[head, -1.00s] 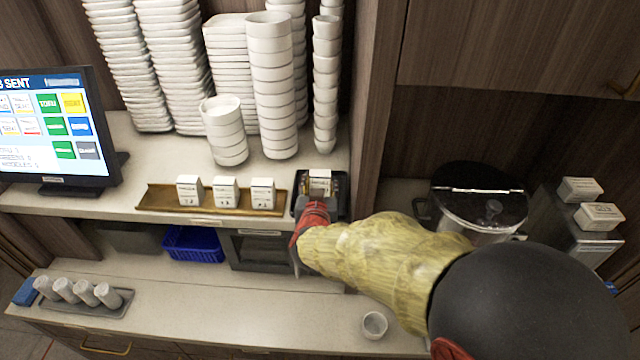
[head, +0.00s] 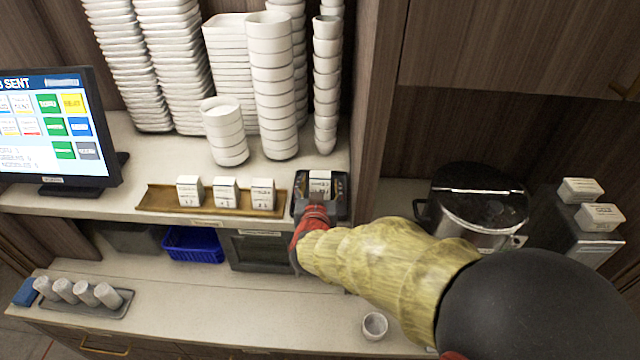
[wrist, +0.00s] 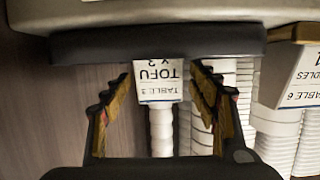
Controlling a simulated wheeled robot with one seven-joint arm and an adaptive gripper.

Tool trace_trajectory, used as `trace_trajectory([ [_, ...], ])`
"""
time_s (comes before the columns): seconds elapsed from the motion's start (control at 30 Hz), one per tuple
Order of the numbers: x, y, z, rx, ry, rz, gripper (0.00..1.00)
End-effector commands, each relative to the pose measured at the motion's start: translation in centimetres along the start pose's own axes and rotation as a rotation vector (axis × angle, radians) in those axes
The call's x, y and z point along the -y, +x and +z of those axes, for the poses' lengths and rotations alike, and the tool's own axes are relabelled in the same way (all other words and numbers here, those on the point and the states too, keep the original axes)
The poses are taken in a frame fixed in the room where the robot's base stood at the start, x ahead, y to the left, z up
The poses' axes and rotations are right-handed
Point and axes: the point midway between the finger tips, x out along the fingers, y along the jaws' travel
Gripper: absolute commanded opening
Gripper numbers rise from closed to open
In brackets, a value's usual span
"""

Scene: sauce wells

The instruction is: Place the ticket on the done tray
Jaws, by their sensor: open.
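The ticket (head: 320,186) is a small white block standing upright on the dark tray (head: 298,210) at the right end of the counter. In the wrist view the ticket (wrist: 158,82) reads TABLE 3 TOFU, upside down. My gripper (head: 320,193) is open, with one finger on each side of the ticket. In the wrist view gaps show between the ticket and both fingers of my gripper (wrist: 158,90). The tray's dark edge (wrist: 85,47) runs across the top there. The ticket's base is hidden in the head view.
A wooden rail (head: 152,200) with three white tickets lies left of the dark tray. Stacked white bowls (head: 275,90) stand behind. A wooden partition (head: 372,110) rises close on the right, with a lidded pot (head: 478,205) beyond it. A monitor (head: 50,130) stands left.

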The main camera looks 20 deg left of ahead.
Motion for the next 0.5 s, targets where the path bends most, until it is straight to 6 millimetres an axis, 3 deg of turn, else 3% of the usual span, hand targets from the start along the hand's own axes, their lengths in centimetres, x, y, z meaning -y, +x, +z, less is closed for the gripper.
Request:
trace_trajectory([
  [0.3, 0.1, -6.6, -0.2, -0.002, 0.0, -0.004, 0.6],
  [0.5, 0.1, -9.7, -0.1, -0.001, 0.0, -0.002, 0.6],
])
